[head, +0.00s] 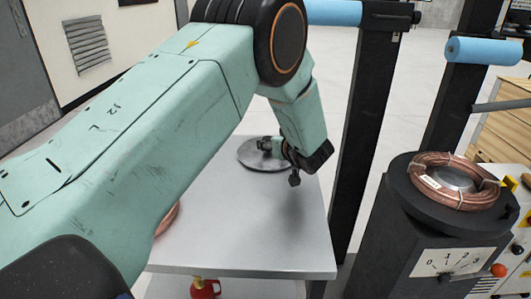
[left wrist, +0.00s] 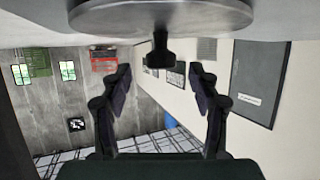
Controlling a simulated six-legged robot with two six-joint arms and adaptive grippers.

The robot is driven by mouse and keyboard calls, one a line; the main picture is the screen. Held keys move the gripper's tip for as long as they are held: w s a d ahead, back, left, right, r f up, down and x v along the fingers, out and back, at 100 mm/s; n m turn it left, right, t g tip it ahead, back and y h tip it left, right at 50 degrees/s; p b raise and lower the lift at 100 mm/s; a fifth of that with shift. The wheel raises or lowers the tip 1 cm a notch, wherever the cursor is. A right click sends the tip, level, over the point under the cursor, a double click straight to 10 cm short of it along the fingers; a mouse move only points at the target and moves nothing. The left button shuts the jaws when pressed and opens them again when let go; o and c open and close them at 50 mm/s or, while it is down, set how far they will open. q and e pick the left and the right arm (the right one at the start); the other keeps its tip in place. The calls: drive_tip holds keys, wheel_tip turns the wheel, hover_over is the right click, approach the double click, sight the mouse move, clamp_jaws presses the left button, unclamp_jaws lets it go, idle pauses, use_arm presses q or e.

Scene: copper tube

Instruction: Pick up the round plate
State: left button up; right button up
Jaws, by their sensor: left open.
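The round plate (head: 248,155) is a flat grey disc lying near the far end of the grey table. My left gripper (head: 281,162) is over its right part and hides some of it. In the left wrist view the plate (left wrist: 215,14) fills the top edge, with a dark knob (left wrist: 159,52) sticking out from its middle. The left gripper (left wrist: 160,80) is open there, one finger to each side of the knob's line. The knob shows between the fingertips with gaps on both sides; no contact is visible. My right gripper is not in view.
The grey table (head: 240,235) is mostly bare in front of the plate. A copper coil (head: 167,216) is largely hidden behind my left arm. Another copper coil (head: 428,186) lies on a black dial scale (head: 440,262). A black post (head: 362,130) stands beside the table.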

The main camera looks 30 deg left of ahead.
sight(269, 139)
use_arm(q)
drive_tip(key=b+x, duration=0.1)
drive_tip(key=x, duration=0.1)
drive_tip(key=shift+w+a+f, duration=0.1)
drive_tip(key=shift+a+f, duration=0.1)
drive_tip(key=shift+a, duration=0.05)
drive_tip(key=shift+w+a+b, duration=0.3)
drive_tip(key=shift+w+a, duration=0.05)
drive_tip(key=shift+a, duration=0.05)
drive_tip(key=shift+w+a+f, duration=0.2)
drive_tip(key=shift+w+a, duration=0.05)
drive_tip(key=shift+a, duration=0.1)
drive_tip(key=shift+s+d+r, duration=0.1)
drive_tip(key=shift+s+r, duration=0.05)
drive_tip(key=c, duration=0.9)
clamp_jaws()
